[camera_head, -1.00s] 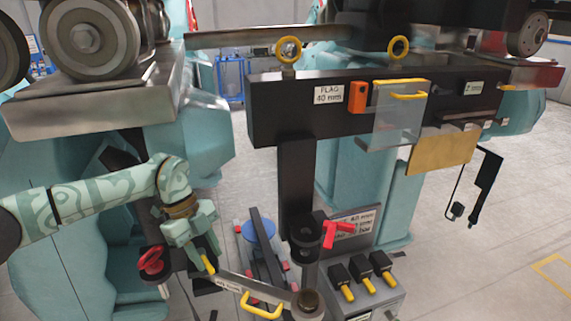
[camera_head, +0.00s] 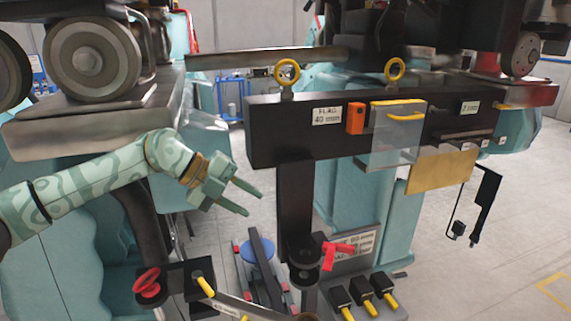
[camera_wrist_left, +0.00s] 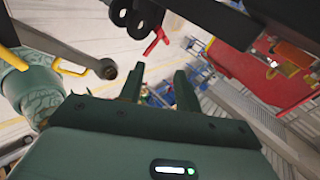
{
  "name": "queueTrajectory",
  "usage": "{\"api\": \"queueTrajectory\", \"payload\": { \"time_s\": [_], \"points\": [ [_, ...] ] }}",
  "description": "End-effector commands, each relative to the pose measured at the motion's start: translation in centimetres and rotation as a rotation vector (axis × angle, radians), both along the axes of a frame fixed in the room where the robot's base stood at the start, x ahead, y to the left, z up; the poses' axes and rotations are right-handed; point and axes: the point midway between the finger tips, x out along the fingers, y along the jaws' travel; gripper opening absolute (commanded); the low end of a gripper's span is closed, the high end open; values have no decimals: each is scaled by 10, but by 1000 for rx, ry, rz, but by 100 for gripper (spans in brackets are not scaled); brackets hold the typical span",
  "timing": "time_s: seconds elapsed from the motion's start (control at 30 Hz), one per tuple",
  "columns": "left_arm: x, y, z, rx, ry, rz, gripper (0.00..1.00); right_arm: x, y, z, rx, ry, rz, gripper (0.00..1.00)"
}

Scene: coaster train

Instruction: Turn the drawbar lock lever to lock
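A red lever (camera_head: 337,254) sits beside a black round coupling (camera_head: 304,262) on the central post; I cannot tell for certain that it is the drawbar lock lever. The red lever also shows in the left wrist view (camera_wrist_left: 155,41), beyond the fingertips. A second lever with a yellow grip (camera_head: 204,286) stands on a black block with a red knob (camera_head: 148,283). My left gripper (camera_head: 255,202) is open and empty, in the air above and left of the red lever, touching nothing. Its spread fingers show in the wrist view (camera_wrist_left: 160,88). My right gripper is not in view.
A grey labelled bar (camera_head: 245,305) runs low toward the coupling. Several yellow-tipped levers (camera_head: 363,299) stand right of the post. A black beam (camera_head: 280,130) with a clear hanging panel (camera_head: 397,143) crosses above. Open floor lies at the right.

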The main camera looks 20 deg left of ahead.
Motion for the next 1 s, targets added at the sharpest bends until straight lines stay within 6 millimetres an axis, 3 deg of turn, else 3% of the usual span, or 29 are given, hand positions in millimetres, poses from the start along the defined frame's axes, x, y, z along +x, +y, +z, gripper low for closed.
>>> {"api": "queueTrajectory", "payload": {
  "time_s": [0.3, 0.5, 1.0],
  "points": [
    [9, -57, 51, -195, -263, -90, 34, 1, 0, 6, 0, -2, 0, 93],
    [10, -79, 75, -299, -377, -102, 34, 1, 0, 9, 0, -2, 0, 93],
    [10, -87, 87, -345, -428, -99, 34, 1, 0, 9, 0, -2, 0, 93]
  ]
}}
